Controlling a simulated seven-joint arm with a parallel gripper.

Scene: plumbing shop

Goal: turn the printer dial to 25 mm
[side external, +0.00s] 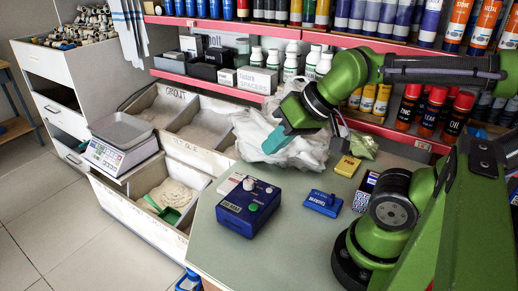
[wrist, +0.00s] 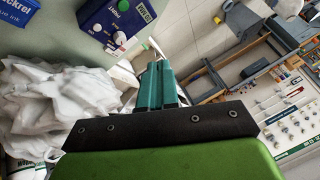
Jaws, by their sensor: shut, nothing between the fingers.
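The printer is a blue box (side external: 247,208) on the grey-green counter, with a white dial (side external: 249,184) and a green button (side external: 253,207) on top. In the wrist view the box (wrist: 97,20) is at the top, partly cut off, with a white knob (wrist: 120,38). The dial's setting is too small to read. My gripper (side external: 270,146) has teal fingers and is above and behind the printer, apart from it, in front of crumpled white material. In the wrist view the fingers (wrist: 158,64) are together and empty.
A blue stamp-like block (side external: 322,203) and a yellow box (side external: 347,166) lie right of the printer on the counter (side external: 284,245). The white crumpled heap (side external: 300,152) is behind it. Bins and a scale (side external: 121,145) are left. Shelves of bottles and cans line the back.

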